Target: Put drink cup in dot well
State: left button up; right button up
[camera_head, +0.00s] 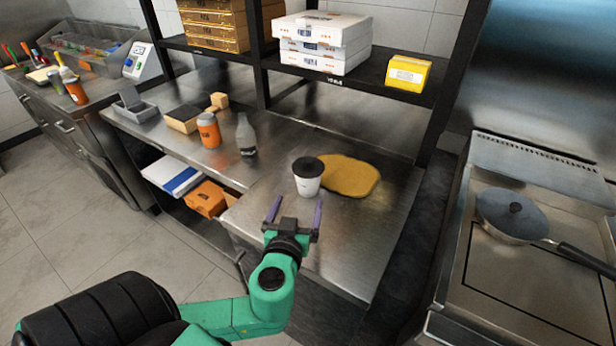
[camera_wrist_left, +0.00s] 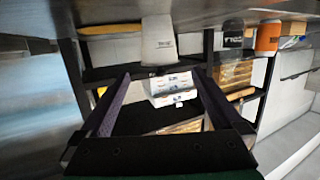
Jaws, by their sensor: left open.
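The drink cup (camera_head: 308,185), white with a black lid, stands upright on the steel counter, at the left edge of a flat yellow-orange piece. My left gripper (camera_head: 293,207) is open and empty at the counter's near side, its fingers pointing toward the cup from in front. The wrist view looks upside down; there the cup (camera_wrist_left: 158,40) hangs beyond the open left gripper (camera_wrist_left: 160,75), roughly centred between the fingers. I cannot make out a well marked with a dot in either view. My right gripper is not in view.
The yellow-orange flat piece (camera_head: 350,176) lies right of the cup. An orange container (camera_head: 209,130) and a grey bottle (camera_head: 246,136) stand to the left. A shelf (camera_head: 372,77) with pizza boxes (camera_head: 325,42) overhangs the counter's back. A lidded pan (camera_head: 513,215) is at right.

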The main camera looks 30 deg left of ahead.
aim_at(306, 181)
pick_arm(q)
jog(key=p+x, duration=0.1)
jog(key=x, duration=0.3)
jog(key=p+x, duration=0.1)
jog(key=x, duration=0.3)
jog(key=p+x, duration=0.1)
jog(key=x, duration=0.3)
jog(key=shift+w+r+p, duration=0.25)
jog(key=shift+w+p, duration=0.15)
jog(key=shift+w+f, duration=0.1)
jog(key=shift+f, duration=0.05)
jog(key=c, duration=1.4)
jog(key=shift+r, duration=0.2)
